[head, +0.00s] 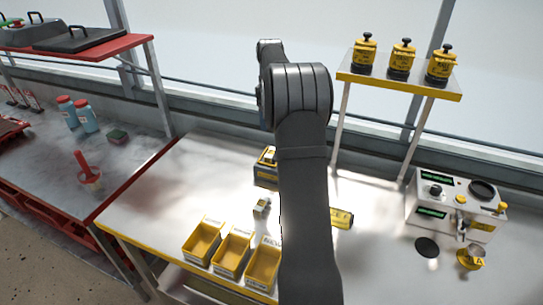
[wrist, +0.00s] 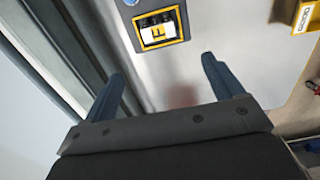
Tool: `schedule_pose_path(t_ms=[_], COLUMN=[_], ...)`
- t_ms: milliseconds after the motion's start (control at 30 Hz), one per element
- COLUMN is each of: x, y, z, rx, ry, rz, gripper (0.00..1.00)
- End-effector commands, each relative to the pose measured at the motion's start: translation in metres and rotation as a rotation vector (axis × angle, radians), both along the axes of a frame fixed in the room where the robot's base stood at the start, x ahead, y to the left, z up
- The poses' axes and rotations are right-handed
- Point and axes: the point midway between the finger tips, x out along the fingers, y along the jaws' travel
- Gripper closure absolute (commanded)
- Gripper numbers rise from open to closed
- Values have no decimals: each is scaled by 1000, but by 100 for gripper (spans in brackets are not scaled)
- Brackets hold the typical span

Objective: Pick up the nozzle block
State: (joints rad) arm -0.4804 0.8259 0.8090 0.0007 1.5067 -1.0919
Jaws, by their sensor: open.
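My gripper (wrist: 162,68) is open and empty in the wrist view, its two blue fingers spread over the bench. In the head view my arm hides it. A dark box with a yellow rim (head: 266,180) stands on the bench left of my arm. In the wrist view a yellow-framed box with a white label (wrist: 158,30) lies beyond the fingertips, apart from them. A small grey-white block (head: 261,207) sits nearer the front, behind the yellow bins. I cannot tell for sure which of these is the nozzle block.
Yellow bins (head: 233,253) line the front edge of the bench. A yellow item (head: 341,219) lies right of my arm, partly hidden. A raised shelf (head: 387,84) holds yellow canisters. A white machine (head: 449,208) stands at the right. The bench's left part is clear.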

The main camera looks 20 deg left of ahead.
Motion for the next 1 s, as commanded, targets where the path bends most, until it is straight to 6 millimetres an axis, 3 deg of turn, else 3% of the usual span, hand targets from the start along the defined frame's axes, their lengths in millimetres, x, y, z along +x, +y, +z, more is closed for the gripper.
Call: schedule_pose_path(t_ms=[200, 400, 667, 1000], x=[-1, 0, 0, 2], y=[0, 0, -1, -4], z=[-51, -85, -99, -144], rx=[-2, -2, -1, -1], ry=[3, 2, 0, 1], rz=[-1, -2, -2, -2], gripper=[15, 15, 15, 15])
